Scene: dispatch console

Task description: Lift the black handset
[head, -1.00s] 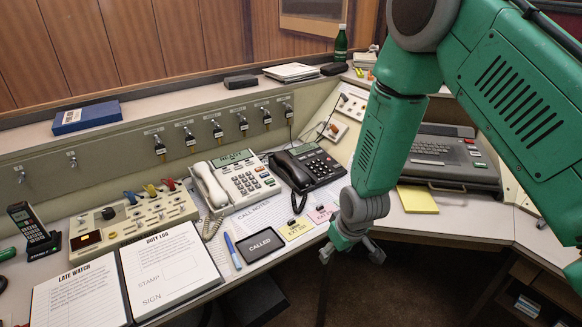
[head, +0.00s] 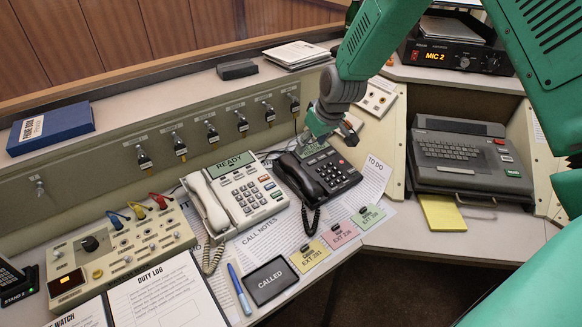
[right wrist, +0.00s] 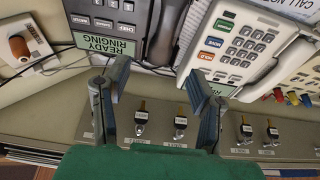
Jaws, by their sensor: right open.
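The black handset (head: 297,178) rests on the left side of the black desk phone (head: 330,178), its coiled cord hanging at the front. In the right wrist view the handset (right wrist: 166,34) lies beyond my fingertips, between the black keypad and the white phone. My right gripper (head: 314,138) is over the back edge of the black phone, fingers pointing down. In the wrist view my right gripper (right wrist: 157,70) is open and empty, its fingers apart from the handset. My left gripper is not in view.
A white phone (head: 240,194) with a white handset stands close to the left. Several plugs (head: 212,132) line the panel behind. A grey keyboard unit (head: 470,158) stands to the right.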

